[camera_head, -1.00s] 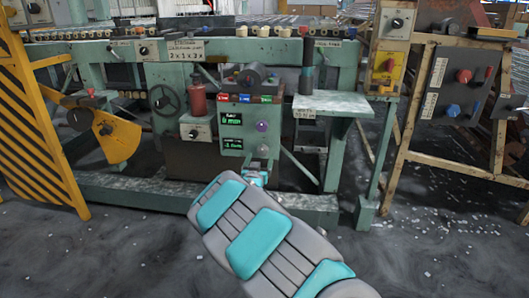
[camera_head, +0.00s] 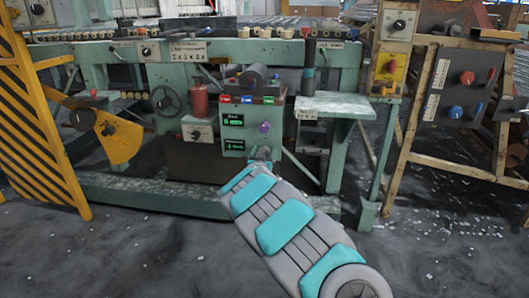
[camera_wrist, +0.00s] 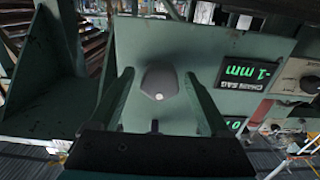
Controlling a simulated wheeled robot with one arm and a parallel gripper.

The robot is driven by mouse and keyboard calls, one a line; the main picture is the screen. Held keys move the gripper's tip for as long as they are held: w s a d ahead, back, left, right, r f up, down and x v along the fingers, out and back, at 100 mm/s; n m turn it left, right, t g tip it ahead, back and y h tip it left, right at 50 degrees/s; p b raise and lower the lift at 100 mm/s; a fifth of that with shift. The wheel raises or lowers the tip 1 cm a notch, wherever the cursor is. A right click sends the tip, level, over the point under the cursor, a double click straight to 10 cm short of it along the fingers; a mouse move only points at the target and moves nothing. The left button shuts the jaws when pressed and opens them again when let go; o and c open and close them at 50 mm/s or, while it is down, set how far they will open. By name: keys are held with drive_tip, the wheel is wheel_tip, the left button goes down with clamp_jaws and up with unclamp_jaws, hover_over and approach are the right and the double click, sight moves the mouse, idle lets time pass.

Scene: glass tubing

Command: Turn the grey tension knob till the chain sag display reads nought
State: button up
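The grey tension knob (camera_wrist: 160,82) sits on a green panel in the wrist view, with a small white dot on it. My gripper (camera_wrist: 160,74) is open, with one finger on each side of the knob and a visible gap to each. The chain sag display (camera_wrist: 247,73) shows upside down beside the knob, in green digits reading -1 mm. In the head view my gripper (camera_head: 260,165) is at the lower right of the green control box (camera_head: 250,108). It is small there, and the grey knob is hard to make out. The lower display (camera_head: 234,145) is too small to read.
A purple knob (camera_head: 264,127) is on the same box, right of the upper display (camera_head: 233,121). A red cylinder (camera_head: 199,101) and a handwheel (camera_head: 165,99) stand to the left. A green side shelf (camera_head: 335,106) juts out at right. The floor in front is open.

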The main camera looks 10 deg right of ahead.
clamp_jaws()
idle(0.4)
drive_tip(key=shift+a+r+n+p, duration=0.1)
drive_tip(key=shift+r+n+p, duration=0.1)
drive_tip(key=shift+n+p, duration=0.9)
drive_tip(key=n+p, duration=0.4)
drive_tip(key=n, duration=0.1)
drive_tip(key=shift+f, duration=0.1)
drive_tip(key=n+p, duration=0.2)
drive_tip(key=n, duration=0.2)
drive_tip(key=shift+a+f+n, duration=0.1)
drive_tip(key=shift+f+n, duration=0.05)
drive_tip(key=shift+n, duration=0.15)
drive_tip(key=shift+f+n+p, duration=0.1)
drive_tip(key=shift+n+p, duration=0.8)
drive_tip(key=shift+n, duration=1)
drive_tip(key=shift+a, duration=0.1)
